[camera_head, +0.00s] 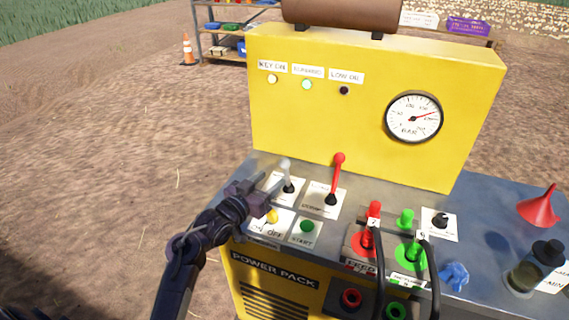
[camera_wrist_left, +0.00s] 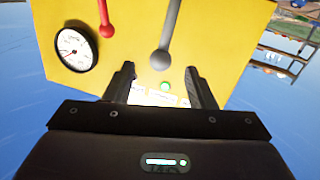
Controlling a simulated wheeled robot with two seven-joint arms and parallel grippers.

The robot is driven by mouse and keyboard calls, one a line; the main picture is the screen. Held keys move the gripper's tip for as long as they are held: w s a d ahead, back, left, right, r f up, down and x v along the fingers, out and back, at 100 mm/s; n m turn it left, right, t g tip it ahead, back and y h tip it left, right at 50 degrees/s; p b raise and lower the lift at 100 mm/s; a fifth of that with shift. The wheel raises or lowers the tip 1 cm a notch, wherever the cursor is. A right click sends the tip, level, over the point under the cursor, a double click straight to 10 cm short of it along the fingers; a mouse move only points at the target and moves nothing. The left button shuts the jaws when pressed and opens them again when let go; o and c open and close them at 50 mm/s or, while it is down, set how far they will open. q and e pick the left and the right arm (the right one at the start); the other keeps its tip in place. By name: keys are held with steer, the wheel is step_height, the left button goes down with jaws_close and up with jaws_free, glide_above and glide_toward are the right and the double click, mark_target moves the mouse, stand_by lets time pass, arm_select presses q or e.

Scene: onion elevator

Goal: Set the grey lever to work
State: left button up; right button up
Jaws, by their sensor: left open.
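The grey lever (camera_head: 287,176) stands on a white plate at the left of the yellow power pack's top, its knob up. In the left wrist view the grey lever (camera_wrist_left: 167,40) shows ahead of the fingers, between their lines. My left gripper (camera_head: 272,188) is open, close to the left of the lever. Whether a finger touches the lever I cannot tell. The label under the lever is partly hidden by my gripper. My right gripper is not in view.
A red lever (camera_head: 336,178) stands just right of the grey one. A green start button (camera_head: 307,226) and yellow key switch (camera_head: 271,215) are in front. Hose couplings (camera_head: 368,238), a red funnel (camera_head: 539,206) and a bottle (camera_head: 538,268) are to the right. The yellow panel (camera_head: 375,75) rises behind.

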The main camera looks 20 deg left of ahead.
mark_target(281, 166)
arm_select(q)
steer(key=shift+w+a+r+t, duration=0.15)
steer(key=shift+w+r+t, duration=0.15)
steer(key=shift+r, duration=0.05)
steer(key=shift+w+r, duration=0.1)
steer(key=shift+w, duration=0.2)
steer(key=w, duration=0.2)
steer(key=w+d+p, duration=0.1)
steer(key=w, duration=0.4)
steer(key=shift+d, duration=0.35)
steer(key=shift+s, duration=0.1)
jaws_close()
